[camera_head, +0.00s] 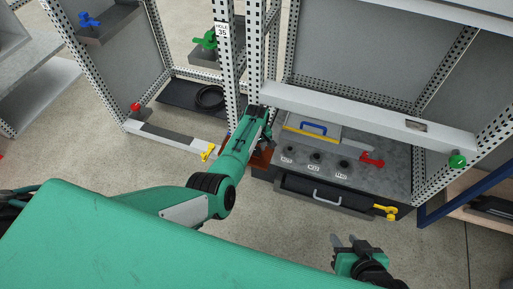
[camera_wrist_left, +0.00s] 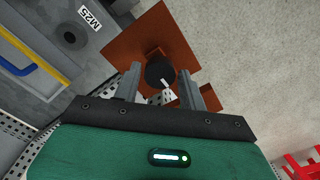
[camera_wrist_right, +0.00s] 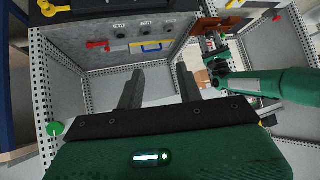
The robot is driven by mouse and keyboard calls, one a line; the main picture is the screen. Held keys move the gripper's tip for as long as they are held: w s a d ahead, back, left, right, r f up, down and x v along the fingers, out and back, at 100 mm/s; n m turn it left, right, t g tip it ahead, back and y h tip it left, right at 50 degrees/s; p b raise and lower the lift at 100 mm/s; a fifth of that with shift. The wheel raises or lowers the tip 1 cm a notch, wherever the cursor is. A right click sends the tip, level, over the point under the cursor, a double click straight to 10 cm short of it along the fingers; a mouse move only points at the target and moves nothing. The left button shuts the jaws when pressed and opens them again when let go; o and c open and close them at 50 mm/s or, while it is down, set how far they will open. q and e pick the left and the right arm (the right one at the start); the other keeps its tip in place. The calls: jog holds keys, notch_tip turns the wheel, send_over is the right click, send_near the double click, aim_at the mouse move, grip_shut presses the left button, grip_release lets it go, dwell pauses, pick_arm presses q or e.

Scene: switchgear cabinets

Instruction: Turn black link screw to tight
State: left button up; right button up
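The black link screw (camera_wrist_left: 160,70) is a round black head with a white mark at its lower edge, in front of a copper plate (camera_wrist_left: 138,38) in the left wrist view. My left gripper (camera_wrist_left: 172,77) is open, with one finger on each side of the screw; I cannot tell whether either finger touches it. In the head view the copper plate (camera_head: 262,158) is partly hidden by my left gripper (camera_head: 262,138), and the screw cannot be made out there. My right gripper (camera_head: 344,239) is open and empty, low in front of the cabinet. Its spread fingers also show in the right wrist view (camera_wrist_right: 158,72).
A grey panel (camera_head: 355,150) right of the copper has several black round fittings, a blue handle (camera_head: 314,127) and a red handle (camera_head: 372,159). A perforated post (camera_head: 256,60) and a grey crossbar (camera_head: 350,112) stand close to my left arm. Open floor lies around my right gripper.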

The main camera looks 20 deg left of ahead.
pick_arm(q)
jog(key=c, duration=0.6)
